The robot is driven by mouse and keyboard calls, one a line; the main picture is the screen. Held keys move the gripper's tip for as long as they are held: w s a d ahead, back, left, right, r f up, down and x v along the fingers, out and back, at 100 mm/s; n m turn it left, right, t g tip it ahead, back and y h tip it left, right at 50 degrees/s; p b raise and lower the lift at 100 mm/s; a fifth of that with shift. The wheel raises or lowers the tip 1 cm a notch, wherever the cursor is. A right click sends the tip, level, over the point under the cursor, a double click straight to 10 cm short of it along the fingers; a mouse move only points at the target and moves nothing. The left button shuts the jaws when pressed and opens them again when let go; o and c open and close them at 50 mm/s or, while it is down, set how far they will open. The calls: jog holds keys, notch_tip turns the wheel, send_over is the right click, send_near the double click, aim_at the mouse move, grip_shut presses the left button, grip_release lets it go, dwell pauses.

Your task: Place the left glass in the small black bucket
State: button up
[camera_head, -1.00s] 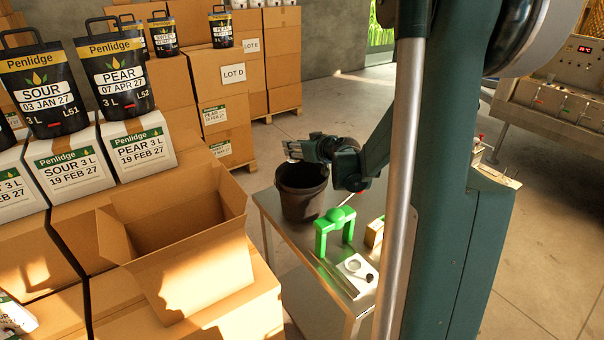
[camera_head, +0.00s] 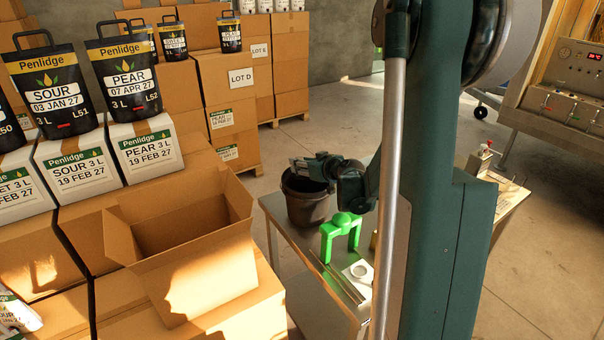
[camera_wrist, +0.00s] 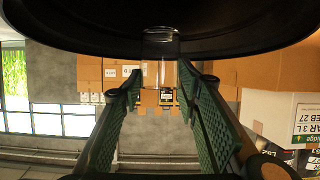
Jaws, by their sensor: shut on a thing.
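The small black bucket (camera_head: 308,208) stands on the grey metal table. Its dark wall and rim also fill the top of the wrist view (camera_wrist: 70,30). My gripper (camera_head: 299,164) is at the bucket's mouth, tilted over the rim. In the wrist view, my gripper's green ribbed fingers (camera_wrist: 159,84) are shut on a clear glass (camera_wrist: 160,46), which shows against the dark bucket. In the head view the glass is too small to make out. I cannot tell how far it reaches inside the bucket. No second glass can be made out.
A green handle-shaped object (camera_head: 341,232) stands close to the bucket on the table (camera_head: 290,235), with a white piece (camera_head: 358,270) near it. An open cardboard box (camera_head: 190,250) and stacked cartons are at the left. A control panel (camera_head: 575,90) is at the far right.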

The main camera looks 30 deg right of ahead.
aim_at(302, 177)
jog(key=shift+f, duration=0.15)
jog(key=shift+f, duration=1.95)
jog(key=shift+f+b, duration=0.6)
jog(key=shift+b, duration=0.25)
jog(key=o, duration=1)
jog(key=shift+r, duration=0.15)
jog(key=shift+r+p, duration=0.65)
jog(key=shift+p, duration=0.2)
jog(key=v, duration=1.2)
jog(key=shift+f, duration=0.15)
